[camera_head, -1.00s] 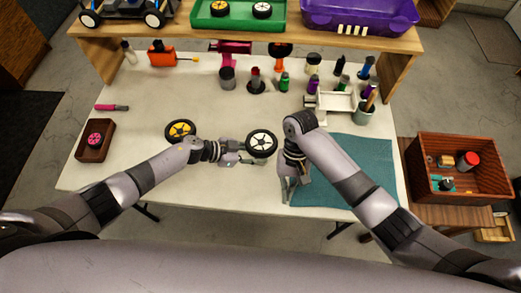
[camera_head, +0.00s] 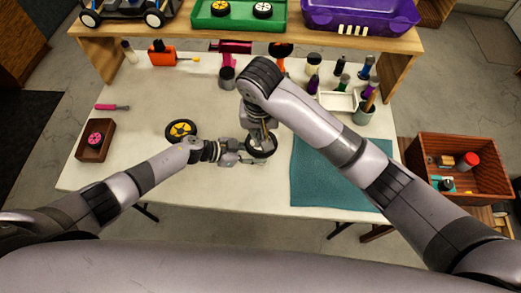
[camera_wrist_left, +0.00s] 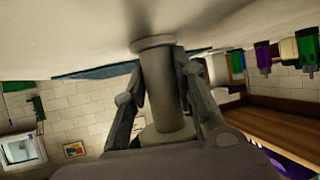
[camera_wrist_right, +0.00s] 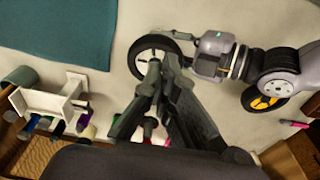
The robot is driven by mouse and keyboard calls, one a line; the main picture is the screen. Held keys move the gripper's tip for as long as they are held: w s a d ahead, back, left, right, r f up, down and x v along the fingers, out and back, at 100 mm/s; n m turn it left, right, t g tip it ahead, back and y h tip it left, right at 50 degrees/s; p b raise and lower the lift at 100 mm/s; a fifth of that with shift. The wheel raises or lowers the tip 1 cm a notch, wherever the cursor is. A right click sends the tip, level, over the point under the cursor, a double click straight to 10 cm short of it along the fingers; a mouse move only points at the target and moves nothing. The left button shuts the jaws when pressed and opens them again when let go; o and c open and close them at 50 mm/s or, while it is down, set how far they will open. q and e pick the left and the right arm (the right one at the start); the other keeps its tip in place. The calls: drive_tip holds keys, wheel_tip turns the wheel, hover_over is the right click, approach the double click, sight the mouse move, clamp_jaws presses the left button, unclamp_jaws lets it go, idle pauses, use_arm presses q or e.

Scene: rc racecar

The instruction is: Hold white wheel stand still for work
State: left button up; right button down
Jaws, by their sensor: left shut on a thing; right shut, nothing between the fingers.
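The white wheel (camera_head: 262,150), a black tire with a pale hub, lies near the table's middle. In the head view my right gripper (camera_head: 259,134) partly hides it. In the right wrist view the wheel (camera_wrist_right: 140,66) shows behind the fingers. The stand's pale round post (camera_wrist_left: 165,90) is between the fingers of my left gripper (camera_wrist_left: 165,100), which is shut on it. The flared end of the post meets the white table surface. My right gripper (camera_wrist_right: 163,85) is shut and empty, over the wheel. I cannot tell if it touches.
A yellow-hubbed wheel (camera_head: 181,130) stands to the left. A teal mat (camera_head: 340,180) lies at the right. A wooden box (camera_head: 95,141) sits at the table's left. Bottles and a white holder (camera_head: 338,101) stand at the back right. The front table strip is clear.

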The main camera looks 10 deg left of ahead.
drive_tip(key=shift+w+f, duration=0.2)
drive_tip(key=shift+f, duration=1.55)
drive_tip(key=shift+w+f, duration=0.15)
drive_tip(key=shift+f, duration=1.55)
wheel_tip(320, 180, down, 2)
drive_tip(key=s, duration=0.1)
drive_tip(key=s+r, duration=0.1)
drive_tip(key=s, duration=0.1)
drive_tip(key=shift+d, duration=0.1)
drive_tip(key=shift+r, duration=0.1)
wheel_tip(320, 180, up, 12)
hover_over(261, 153)
drive_tip(key=s, duration=0.4)
drive_tip(key=shift+s, duration=0.1)
